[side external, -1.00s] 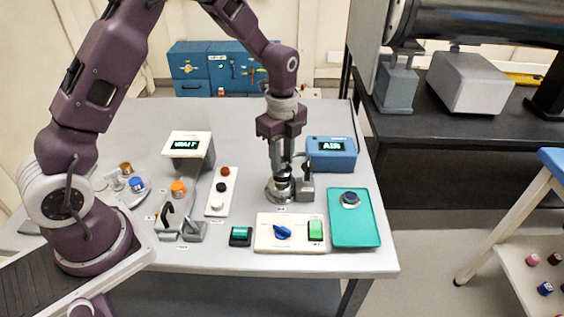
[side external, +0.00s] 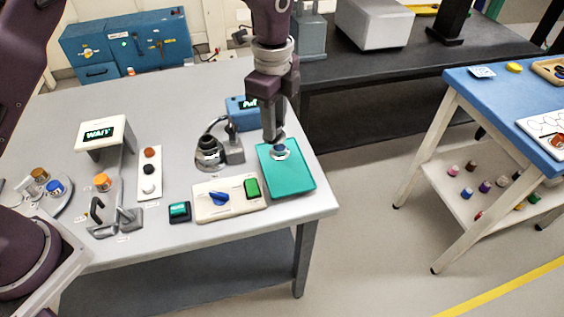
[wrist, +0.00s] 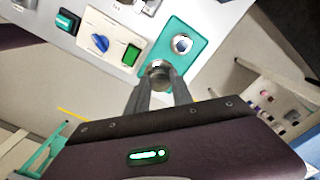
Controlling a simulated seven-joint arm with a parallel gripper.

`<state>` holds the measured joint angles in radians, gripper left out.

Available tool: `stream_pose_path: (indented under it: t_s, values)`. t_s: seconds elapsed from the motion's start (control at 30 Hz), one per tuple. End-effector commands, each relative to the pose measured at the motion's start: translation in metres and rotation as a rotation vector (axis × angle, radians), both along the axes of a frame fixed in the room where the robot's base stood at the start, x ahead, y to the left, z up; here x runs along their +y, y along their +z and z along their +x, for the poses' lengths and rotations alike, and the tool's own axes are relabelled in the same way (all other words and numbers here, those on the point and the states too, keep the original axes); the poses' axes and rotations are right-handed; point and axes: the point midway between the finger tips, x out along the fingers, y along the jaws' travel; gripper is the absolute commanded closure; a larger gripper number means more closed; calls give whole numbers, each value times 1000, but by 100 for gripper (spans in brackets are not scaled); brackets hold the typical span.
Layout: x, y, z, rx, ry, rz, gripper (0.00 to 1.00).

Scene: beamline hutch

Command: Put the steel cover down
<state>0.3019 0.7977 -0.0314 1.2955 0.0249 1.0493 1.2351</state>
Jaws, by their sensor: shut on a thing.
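My gripper (side external: 275,137) is shut on the steel cover, a small round grey metal piece that shows between the fingertips in the wrist view (wrist: 159,72). In the side view the fingers point down over the teal tray (side external: 300,184). A round silver piece with a blue middle (wrist: 182,44) lies on the tray, just beyond the held cover in the wrist view. In the side view my fingers partly hide this area, and I cannot tell whether the cover touches the tray. A steel round holder with a curved arm (side external: 208,158) stands left of the tray.
A cream panel with a blue knob and green button (side external: 228,198) sits left of the tray. A blue display box (side external: 240,112) stands behind it. A WAIT display (side external: 100,133) and a strip of knobs (side external: 149,172) are farther left. The table's right edge is close to the tray.

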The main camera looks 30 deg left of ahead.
Motion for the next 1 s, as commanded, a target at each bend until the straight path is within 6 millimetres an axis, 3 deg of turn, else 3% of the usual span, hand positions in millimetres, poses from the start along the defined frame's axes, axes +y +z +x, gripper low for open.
stream_pose_path:
  t_s: [0.03,0.1,0.2,0.33,0.7,1.0]
  values:
    - [-17,-5,-2,0,-5,1,100]
    - [-32,-9,-4,-1,-3,1,100]
    - [-41,-22,-6,2,0,3,100]
    - [-41,-55,-6,3,1,3,100]
    - [-41,-111,-6,1,0,2,100]
    - [-41,-113,-5,-1,0,1,100]
